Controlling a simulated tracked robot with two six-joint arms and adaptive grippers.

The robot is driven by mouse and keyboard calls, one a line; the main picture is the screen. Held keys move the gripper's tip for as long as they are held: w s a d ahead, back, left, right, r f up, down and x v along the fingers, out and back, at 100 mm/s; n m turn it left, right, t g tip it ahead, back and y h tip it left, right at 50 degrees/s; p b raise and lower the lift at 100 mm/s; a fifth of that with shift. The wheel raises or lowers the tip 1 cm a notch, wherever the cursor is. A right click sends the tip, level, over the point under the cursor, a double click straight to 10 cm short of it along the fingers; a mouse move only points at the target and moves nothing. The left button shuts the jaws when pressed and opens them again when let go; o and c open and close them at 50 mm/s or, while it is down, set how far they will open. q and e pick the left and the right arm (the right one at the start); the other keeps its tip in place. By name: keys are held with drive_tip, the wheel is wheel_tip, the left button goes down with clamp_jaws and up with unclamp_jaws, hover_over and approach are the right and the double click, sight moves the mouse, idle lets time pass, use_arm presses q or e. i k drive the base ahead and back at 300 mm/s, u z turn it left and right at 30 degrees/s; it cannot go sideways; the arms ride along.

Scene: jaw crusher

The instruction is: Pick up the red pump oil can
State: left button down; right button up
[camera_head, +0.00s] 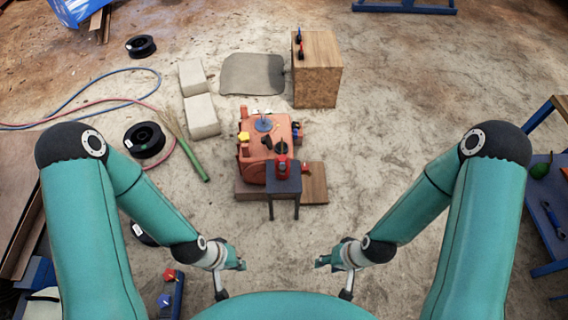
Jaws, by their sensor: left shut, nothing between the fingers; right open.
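A small red can (282,167), which looks like the pump oil can, stands on a small dark stool (284,184) in front of the orange machine. My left gripper (240,265) is shut and empty, in front of the stool and to its left. My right gripper (322,262) is open and empty, in front of the stool and to its right. Both grippers are apart from the can. The can is small in this view, so its spout and handle are hard to make out.
The orange jaw crusher (256,145) stands right behind the stool, with a wooden block (314,184) beside it. A wooden box (317,75) stands farther back. Pale blocks (202,115), cable spools (145,139) and hoses lie left. A blue-framed table (545,205) is at right.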

sight(282, 159)
drive_tip(key=z, duration=0.05)
drive_tip(key=i, duration=0.9)
drive_tip(key=u, duration=0.1)
